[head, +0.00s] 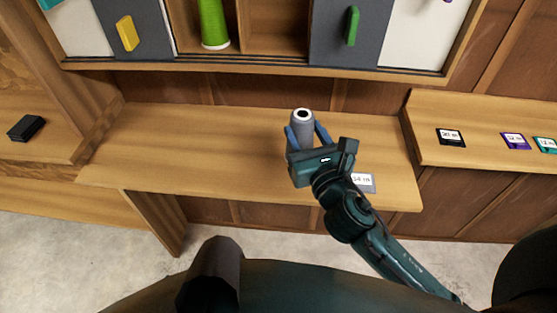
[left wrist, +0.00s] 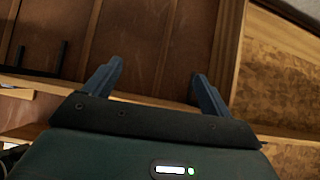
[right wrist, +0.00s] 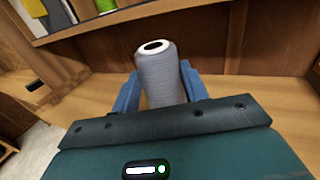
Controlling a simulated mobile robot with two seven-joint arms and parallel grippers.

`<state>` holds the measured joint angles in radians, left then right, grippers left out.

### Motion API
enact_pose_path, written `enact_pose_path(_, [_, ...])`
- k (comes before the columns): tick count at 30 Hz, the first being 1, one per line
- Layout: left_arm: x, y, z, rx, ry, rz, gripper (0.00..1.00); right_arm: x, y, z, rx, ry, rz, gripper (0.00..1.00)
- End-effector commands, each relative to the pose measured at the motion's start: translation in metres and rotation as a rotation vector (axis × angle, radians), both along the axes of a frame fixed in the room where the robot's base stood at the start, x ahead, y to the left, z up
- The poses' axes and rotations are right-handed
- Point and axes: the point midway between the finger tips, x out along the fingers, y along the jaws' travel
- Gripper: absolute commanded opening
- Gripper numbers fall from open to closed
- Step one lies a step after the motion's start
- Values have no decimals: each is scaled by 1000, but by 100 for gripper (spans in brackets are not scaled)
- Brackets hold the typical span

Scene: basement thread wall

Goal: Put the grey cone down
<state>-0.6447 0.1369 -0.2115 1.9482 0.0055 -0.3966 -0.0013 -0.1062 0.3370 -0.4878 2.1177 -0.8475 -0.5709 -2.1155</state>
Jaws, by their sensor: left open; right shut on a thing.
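The grey cone (head: 302,128) is upright over the middle wooden shelf (head: 180,150). My right gripper (head: 308,135) is shut on it, one blue finger on each side. In the right wrist view the cone (right wrist: 160,78) stands between the fingers of my right gripper (right wrist: 161,95), its hollow top facing up. Its base is hidden by the gripper, so I cannot tell whether it touches the shelf. My left gripper (left wrist: 155,85) is open and empty in the left wrist view, facing brown wood panels. It is not clearly seen in the head view.
A cabinet above holds a green cone (head: 213,25) and doors with a yellow handle (head: 126,33) and a green handle (head: 352,27). A label card (head: 363,182) lies by my right wrist. More cards (head: 451,137) lie on the right shelf. The middle shelf's left part is clear.

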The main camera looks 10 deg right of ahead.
Motion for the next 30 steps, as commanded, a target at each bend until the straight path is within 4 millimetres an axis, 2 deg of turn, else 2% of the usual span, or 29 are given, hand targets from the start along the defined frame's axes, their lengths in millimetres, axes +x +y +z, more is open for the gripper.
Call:
enact_pose_path(1, [0, 0, -5, 0, 1, 0, 84, 0, 0, -15, 2, 5, -2, 18])
enact_pose_path(3, [0, 0, -9, -3, -1, 2, 84, 0, 0, -28, 2, 3, -3, 18])
enact_pose_path(9, [1, -1, -6, -12, -16, 4, 84, 0, 0, -46, 1, 0, -3, 18])
enact_pose_path(15, [1, -4, -12, -22, -30, -1, 84, 0, 0, -75, 2, 1, -4, 18])
enact_pose_path(22, [1, -6, -7, -23, -41, -12, 84, 0, 0, -78, -2, -1, -3, 18])
enact_pose_path(30, [1, -7, -11, -24, -43, -16, 84, 0, 0, -84, -2, -1, -3, 18])
